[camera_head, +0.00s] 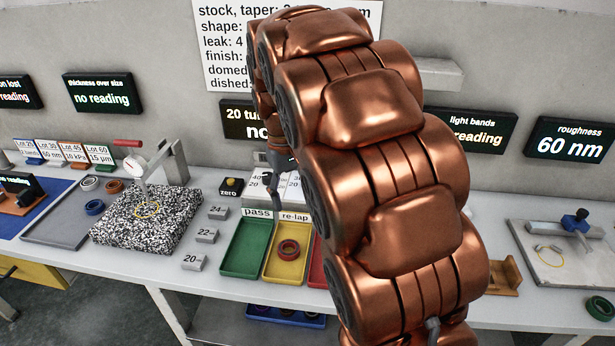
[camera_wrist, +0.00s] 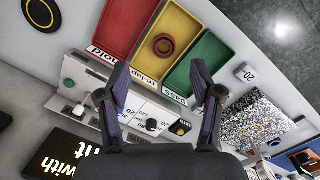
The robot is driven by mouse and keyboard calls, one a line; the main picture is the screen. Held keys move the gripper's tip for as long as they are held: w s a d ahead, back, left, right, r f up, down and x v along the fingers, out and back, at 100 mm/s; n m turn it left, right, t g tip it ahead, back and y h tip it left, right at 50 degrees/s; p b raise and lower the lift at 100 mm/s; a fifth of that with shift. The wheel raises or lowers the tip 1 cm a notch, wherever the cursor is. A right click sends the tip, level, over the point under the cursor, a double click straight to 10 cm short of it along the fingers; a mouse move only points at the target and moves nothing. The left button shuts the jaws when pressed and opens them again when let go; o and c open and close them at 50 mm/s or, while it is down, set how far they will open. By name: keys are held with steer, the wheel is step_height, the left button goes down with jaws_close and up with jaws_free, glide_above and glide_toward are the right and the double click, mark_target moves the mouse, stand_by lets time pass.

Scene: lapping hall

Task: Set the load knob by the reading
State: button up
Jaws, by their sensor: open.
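A white panel (camera_head: 262,181) with printed numbers, 20 and 40 among them, stands on the bench behind the trays in the head view, partly hidden by my arm. In the wrist view the panel (camera_wrist: 150,107) carries a small dark knob (camera_wrist: 151,124), seen between my fingers; its setting is too small to read. My gripper (camera_wrist: 160,72) is open and empty, its fingers apart and above the panel. In the head view a dark part of my gripper (camera_head: 279,165) shows beside the panel. The roughness display (camera_head: 570,146) reads 60 nm; other displays show "no reading".
A green pass tray (camera_head: 238,268) and a yellow re-lap tray (camera_head: 272,272) holding a red ring (camera_head: 288,249) lie in front.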

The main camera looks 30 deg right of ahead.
steer(key=shift+n+t, duration=0.5)
steer(key=shift+n, duration=0.4)
steer(key=w+d+f, duration=0.3)
steer(key=w+d, duration=0.3)
steer(key=w, duration=0.1)
steer(key=w+d+f+p, duration=0.1)
steer(key=w+d+f, duration=0.2)
steer(key=w+d, duration=0.2)
steer(key=w+d+f, duration=0.3)
steer(key=w+d, duration=0.3)
steer(key=w, duration=0.4)
steer(key=shift+w+d+f, duration=0.1)
steer(key=shift+d+f, duration=0.1)
steer(key=shift+d, duration=0.15)
steer(key=shift+w+d+f, duration=0.1)
steer(key=shift+f, duration=0.1)
steer(key=shift+f+p, duration=1.3)
steer(key=shift+f, duration=2.55)
steer(key=c, duration=1.1)
